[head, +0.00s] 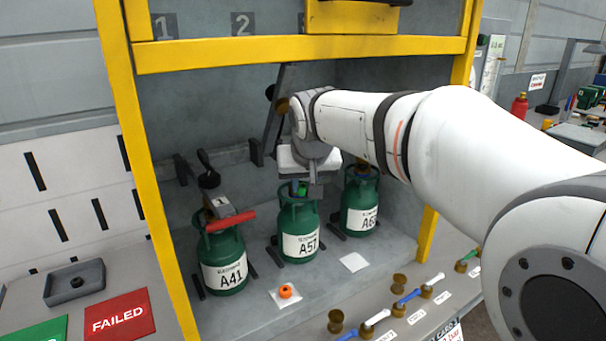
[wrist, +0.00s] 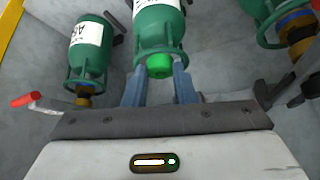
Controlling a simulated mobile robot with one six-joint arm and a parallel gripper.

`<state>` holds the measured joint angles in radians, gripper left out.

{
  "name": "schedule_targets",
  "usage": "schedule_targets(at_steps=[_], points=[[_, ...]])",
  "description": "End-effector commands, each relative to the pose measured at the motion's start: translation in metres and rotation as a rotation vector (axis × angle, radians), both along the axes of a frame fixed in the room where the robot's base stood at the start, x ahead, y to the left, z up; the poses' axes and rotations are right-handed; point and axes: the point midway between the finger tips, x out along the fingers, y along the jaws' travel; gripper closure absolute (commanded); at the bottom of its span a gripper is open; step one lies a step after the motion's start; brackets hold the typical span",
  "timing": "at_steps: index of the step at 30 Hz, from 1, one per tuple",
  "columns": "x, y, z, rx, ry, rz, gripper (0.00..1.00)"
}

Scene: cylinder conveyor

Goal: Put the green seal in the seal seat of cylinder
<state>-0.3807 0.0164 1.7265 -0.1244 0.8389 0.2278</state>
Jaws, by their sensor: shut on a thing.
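The green seal (head: 302,190) is at the top of the middle green cylinder (head: 299,219), labelled A57. It also shows as a bright green piece in the wrist view (wrist: 159,66), between the two fingertips and at the collar of the middle cylinder (wrist: 160,22). My gripper (head: 307,189) points down over that cylinder and is shut on the seal; its fingers also show in the wrist view (wrist: 159,80). The valve top under the seal is hidden, so I cannot tell whether the seal touches the seat.
Cylinder A41 (head: 223,262), with a red-handled fitting (head: 231,222), stands left. Another green cylinder (head: 359,207) stands close on the right. An orange seal (head: 286,291) lies on a white card in front. Yellow posts (head: 150,170) frame the bay. Several brass fittings line the front ledge.

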Motion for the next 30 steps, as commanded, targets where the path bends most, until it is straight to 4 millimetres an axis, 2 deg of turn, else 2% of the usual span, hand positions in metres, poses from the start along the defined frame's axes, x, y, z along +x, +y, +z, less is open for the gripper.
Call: schedule_targets(at_steps=[1,6,10,19,24,30], points=[[0.014,0.002,0.000,-0.001,0.003,-0.004,0.97],[0.055,0.010,0.000,0.001,0.001,-0.003,0.97],[0.076,0.014,0.000,0.000,0.001,-0.004,0.97],[0.097,0.017,-0.001,-0.001,0.002,-0.005,0.97],[0.095,0.017,-0.031,0.000,0.003,-0.004,0.97],[0.095,0.017,-0.036,0.001,-0.001,-0.005,0.97]])
